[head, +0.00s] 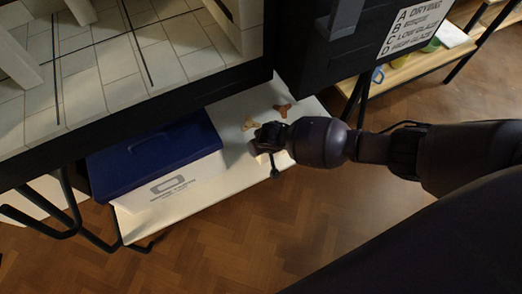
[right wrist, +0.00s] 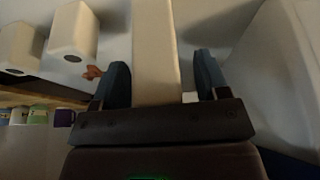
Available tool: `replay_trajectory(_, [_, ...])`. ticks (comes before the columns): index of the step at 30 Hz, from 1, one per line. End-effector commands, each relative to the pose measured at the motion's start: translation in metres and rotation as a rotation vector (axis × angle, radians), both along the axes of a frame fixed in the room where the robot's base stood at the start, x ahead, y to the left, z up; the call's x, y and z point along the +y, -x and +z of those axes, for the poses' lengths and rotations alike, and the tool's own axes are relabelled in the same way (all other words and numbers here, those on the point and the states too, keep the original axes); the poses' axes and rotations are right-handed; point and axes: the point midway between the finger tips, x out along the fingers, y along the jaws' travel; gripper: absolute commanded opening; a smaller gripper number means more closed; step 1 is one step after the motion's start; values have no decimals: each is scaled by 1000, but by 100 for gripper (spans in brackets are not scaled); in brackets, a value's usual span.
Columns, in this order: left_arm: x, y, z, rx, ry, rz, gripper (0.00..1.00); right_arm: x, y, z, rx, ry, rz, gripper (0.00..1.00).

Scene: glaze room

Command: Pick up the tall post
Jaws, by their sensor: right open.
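In the right wrist view a tall cream post (right wrist: 156,45) runs between the two dark blue fingers of my right gripper (right wrist: 160,85). The fingers are apart, one on each side of the post, with a gap visible on the right side. In the head view my right gripper (head: 264,140) is over the white bench top, close to the right end of the blue-lidded box. There the gripper hides most of whatever is under it, so the post cannot be made out clearly. My left gripper is not in view.
The blue-lidded white box (head: 155,155) fills the left of the white bench top (head: 305,100). A tan stilt (head: 249,122) and a reddish stilt (head: 283,109) lie beyond the gripper. Shorter white posts (right wrist: 72,38) show in the wrist view. A dark-framed tiled chamber (head: 120,75) stands behind.

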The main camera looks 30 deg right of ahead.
Motion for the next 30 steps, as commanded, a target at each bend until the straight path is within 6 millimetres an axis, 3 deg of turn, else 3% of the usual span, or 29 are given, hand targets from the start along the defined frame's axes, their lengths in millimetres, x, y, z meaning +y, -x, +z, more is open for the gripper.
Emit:
replay_trajectory(6, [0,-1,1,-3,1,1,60,0,-2,2,-3,0,0,67])
replay_trajectory(18, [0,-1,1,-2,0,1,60,0,-1,2,-3,0,0,8])
replay_trajectory(26, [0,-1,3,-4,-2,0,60,0,-2,5,-4,0,0,8])
replay_trajectory(30, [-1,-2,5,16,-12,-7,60,0,-5,24,-11,-1,-2,8])
